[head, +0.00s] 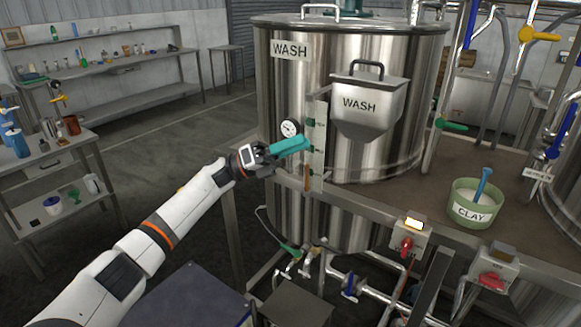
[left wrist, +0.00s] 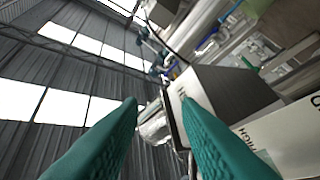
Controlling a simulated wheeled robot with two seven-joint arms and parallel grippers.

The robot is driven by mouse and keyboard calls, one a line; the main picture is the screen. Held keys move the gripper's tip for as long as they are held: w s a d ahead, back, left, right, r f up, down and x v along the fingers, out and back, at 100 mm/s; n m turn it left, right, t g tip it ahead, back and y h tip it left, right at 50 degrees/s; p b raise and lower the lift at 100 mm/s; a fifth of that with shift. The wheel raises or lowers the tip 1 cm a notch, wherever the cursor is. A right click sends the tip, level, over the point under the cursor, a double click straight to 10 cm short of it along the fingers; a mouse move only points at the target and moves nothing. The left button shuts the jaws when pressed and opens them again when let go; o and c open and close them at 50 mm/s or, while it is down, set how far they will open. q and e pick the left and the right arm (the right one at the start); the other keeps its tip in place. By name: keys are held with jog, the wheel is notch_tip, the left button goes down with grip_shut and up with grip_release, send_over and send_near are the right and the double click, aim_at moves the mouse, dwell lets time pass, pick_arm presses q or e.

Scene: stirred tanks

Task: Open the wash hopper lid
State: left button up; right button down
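The wash hopper (head: 367,112) is a steel box with a WASH label, mounted on the front of the big wash tank (head: 285,100). Its lid (head: 372,84) lies flat and looks shut, with a dark arched handle (head: 367,65) on top. My left gripper (head: 306,144) is left of the hopper and lower than the lid, in front of the tank by the gauge strip. In the left wrist view its two teal fingers (left wrist: 160,102) are apart with nothing clearly between them. My right gripper is not in view.
A round dial (head: 290,128) and an upright gauge strip (head: 319,145) are close to my left gripper. A green CLAY tub (head: 476,206) with a blue-handled tool stands on the brown deck (head: 400,190). Yellow and green valve handles and pipes crowd the right side.

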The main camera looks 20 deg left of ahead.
pick_arm(q)
jog(key=shift+w+a+f+n+t+y, duration=0.1)
jog(key=shift+w+f+n+t+y, duration=0.15)
jog(key=shift+f+n+t, duration=0.55)
jog(key=shift+w+a+f+n+t+y, duration=0.2)
jog(key=shift+f+n+t, duration=0.4)
jog(key=shift+f+n, duration=0.45)
jog(key=shift+w+a+f+n+t+y, duration=0.1)
jog(key=shift+w+f+n+t+y, duration=0.15)
jog(key=shift+f+n+t, duration=0.55)
jog(key=shift+f, duration=0.1)
